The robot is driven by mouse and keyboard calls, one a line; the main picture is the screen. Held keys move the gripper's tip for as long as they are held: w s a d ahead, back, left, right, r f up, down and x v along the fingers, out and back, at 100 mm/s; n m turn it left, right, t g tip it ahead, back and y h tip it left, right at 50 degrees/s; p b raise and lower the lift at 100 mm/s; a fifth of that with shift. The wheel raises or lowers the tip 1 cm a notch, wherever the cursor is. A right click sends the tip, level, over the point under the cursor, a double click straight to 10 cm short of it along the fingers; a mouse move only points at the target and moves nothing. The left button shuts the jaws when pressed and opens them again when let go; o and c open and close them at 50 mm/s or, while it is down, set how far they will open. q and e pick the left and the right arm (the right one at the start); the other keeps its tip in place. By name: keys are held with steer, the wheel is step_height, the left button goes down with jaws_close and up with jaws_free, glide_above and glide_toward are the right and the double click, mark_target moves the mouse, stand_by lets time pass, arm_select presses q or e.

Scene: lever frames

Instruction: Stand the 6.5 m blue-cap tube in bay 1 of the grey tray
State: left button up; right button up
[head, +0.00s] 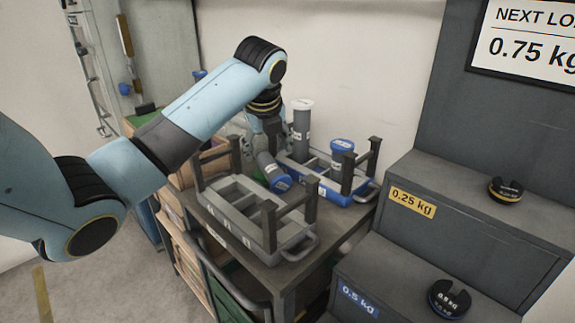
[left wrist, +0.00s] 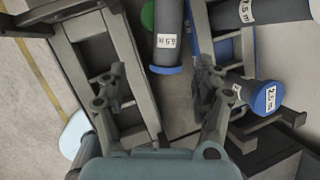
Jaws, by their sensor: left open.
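The 6.5 m tube (head: 267,164) is dark grey with a blue cap and lies tilted between the two trays, below my left gripper (head: 263,146). In the left wrist view, its label and blue cap (left wrist: 166,70) show between and beyond the spread fingers of my left gripper (left wrist: 160,92), with no clear contact. The gripper is open. The grey tray (head: 222,212) stands at the front of the bench, and its visible bays look empty. I cannot read its bay numbers. It shows left of the tube in the left wrist view (left wrist: 138,75). My right gripper is not in view.
A blue tray (head: 362,198) behind holds a white-capped tube (head: 301,128) and a blue-capped tube (head: 342,155). Dark upright posts rise from both trays. A green round thing (left wrist: 147,15) is beside the tube. Grey steps (head: 440,228) with dark weights stand at the right.

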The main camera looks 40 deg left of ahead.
mark_target(272, 167)
arm_select(q)
steer(key=x, duration=0.4)
steer(key=b+x, duration=0.1)
steer(key=x, duration=0.1)
steer(key=shift+w+r, duration=0.2)
steer(key=shift+w, duration=0.15)
steer(key=x, duration=0.5)
steer(key=shift+w+d+b, duration=0.1)
steer(key=shift+w+b, duration=0.1)
steer(key=shift+b, duration=0.2)
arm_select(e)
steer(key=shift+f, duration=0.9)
arm_select(q)
steer(key=shift+c, duration=0.4)
jaws_close()
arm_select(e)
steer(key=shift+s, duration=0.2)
